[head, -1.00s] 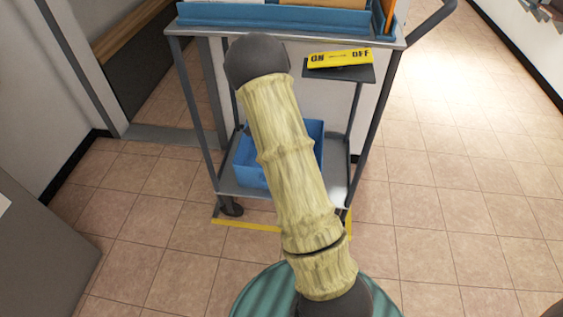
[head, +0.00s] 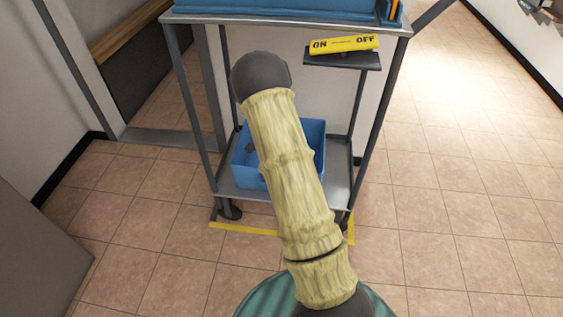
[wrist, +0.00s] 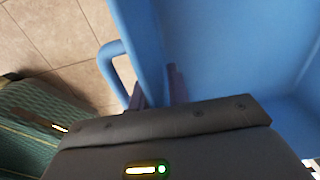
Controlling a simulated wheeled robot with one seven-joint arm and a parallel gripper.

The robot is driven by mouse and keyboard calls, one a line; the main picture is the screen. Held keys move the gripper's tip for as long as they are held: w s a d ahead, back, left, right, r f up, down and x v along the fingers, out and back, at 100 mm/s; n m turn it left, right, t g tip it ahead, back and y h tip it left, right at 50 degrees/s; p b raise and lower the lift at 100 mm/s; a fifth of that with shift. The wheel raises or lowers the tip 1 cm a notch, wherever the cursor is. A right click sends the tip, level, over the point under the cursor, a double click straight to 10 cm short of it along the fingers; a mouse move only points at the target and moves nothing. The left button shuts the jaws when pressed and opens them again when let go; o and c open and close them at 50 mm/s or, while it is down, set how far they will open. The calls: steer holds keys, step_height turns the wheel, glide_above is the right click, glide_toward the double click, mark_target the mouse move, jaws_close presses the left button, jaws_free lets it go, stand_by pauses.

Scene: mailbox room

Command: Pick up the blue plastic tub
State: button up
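The blue plastic tub (head: 240,171) sits on the lower shelf of a grey cart in the head view, partly hidden behind my arm. The wrist view shows the tub's inside (wrist: 225,45) close up, with a looped blue handle (wrist: 108,68) on its outer left side. My gripper (wrist: 158,90) is at the tub's wall, with one dark finger outside and one inside. The fingers are close together with the wall between them. In the head view my gripper is mostly hidden by the arm.
The cart's lower shelf (head: 330,195) holds the tub. Above is a side plate (head: 343,62) with a yellow ON/OFF sign (head: 343,45), and a top shelf (head: 290,22) with a blue tray. Cart legs stand either side. Tiled floor on the right is clear.

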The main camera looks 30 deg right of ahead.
steer(key=shift+f, duration=0.2)
stand_by(0.4)
jaws_close()
